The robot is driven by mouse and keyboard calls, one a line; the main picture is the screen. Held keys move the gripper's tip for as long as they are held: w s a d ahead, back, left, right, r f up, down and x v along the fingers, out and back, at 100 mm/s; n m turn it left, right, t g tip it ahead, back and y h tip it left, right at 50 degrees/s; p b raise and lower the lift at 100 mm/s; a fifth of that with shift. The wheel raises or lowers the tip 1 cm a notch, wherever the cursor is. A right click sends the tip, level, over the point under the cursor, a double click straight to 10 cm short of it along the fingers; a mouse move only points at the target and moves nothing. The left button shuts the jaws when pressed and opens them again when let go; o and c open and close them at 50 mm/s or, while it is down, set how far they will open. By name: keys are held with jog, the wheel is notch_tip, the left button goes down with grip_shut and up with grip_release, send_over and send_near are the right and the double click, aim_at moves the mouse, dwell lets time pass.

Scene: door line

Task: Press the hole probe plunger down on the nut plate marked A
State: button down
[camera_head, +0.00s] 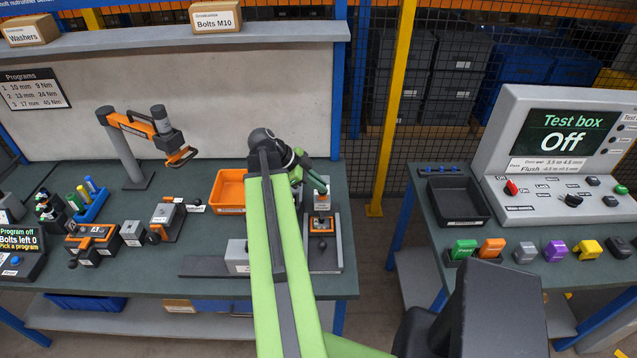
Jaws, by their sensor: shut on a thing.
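My gripper (320,189) is at the right end of the left bench, at the end of my green arm. It is shut on the top of a small upright grey piece with an orange mark, which I take to be the hole probe plunger (322,202). Directly below is an orange and dark block (321,225) on a grey stand, perhaps the nut plate. I cannot read an A on it. My arm hides the stand's left side, and I cannot tell whether the plunger touches the block.
An orange bin (228,190) stands left of my arm. A jointed nutrunner arm (140,125) and several fixtures stand further left. A gap separates this bench from the right bench, which holds the test box (555,150), reading Off, a black tray (457,200) and several coloured blocks.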

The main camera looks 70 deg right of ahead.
jog(key=s+r+p+v, duration=0.1)
jog(key=s+p+v, duration=0.1)
jog(key=p+v, duration=0.7)
jog(key=v, duration=0.4)
jog(key=shift+d+r+p, duration=0.15)
jog(key=shift+d+p, duration=0.05)
jog(key=shift+p, duration=0.1)
jog(key=shift+s, duration=0.15)
